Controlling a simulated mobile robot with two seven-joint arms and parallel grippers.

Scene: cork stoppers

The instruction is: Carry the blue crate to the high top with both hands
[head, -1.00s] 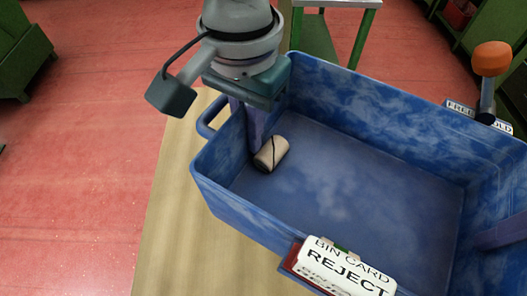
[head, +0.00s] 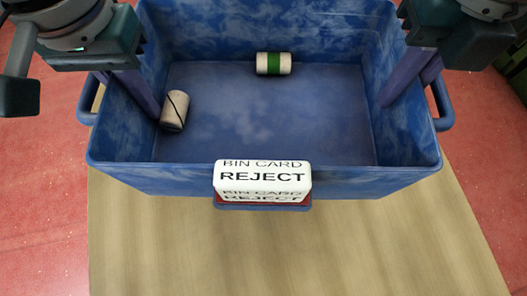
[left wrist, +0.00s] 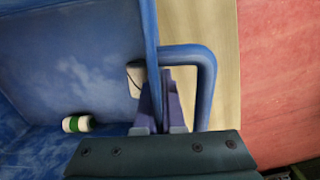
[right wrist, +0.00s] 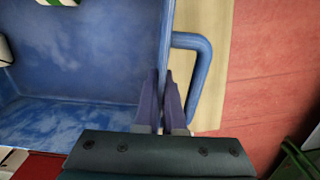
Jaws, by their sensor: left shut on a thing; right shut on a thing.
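The blue crate (head: 270,180) is in the middle of the head view, over a pale wooden top (head: 290,250). My left gripper (head: 150,105) is shut on the crate's left wall, with a finger inside; the left wrist view shows the wall between its fingers (left wrist: 165,115). My right gripper (head: 388,98) is shut on the right wall, beside the handle; it also shows in the right wrist view (right wrist: 162,100). Inside lie a cork stopper with a dark line (head: 173,111) at the left and a green-banded stopper (head: 274,64) at the back. I cannot tell whether the crate touches the wooden top.
A white card reading REJECT (head: 262,177) is on the crate's front wall. Red floor (head: 40,200) shows on both sides of the wooden top. Dark green structures stand at the right edge (head: 508,70). The wooden top in front of the crate is bare.

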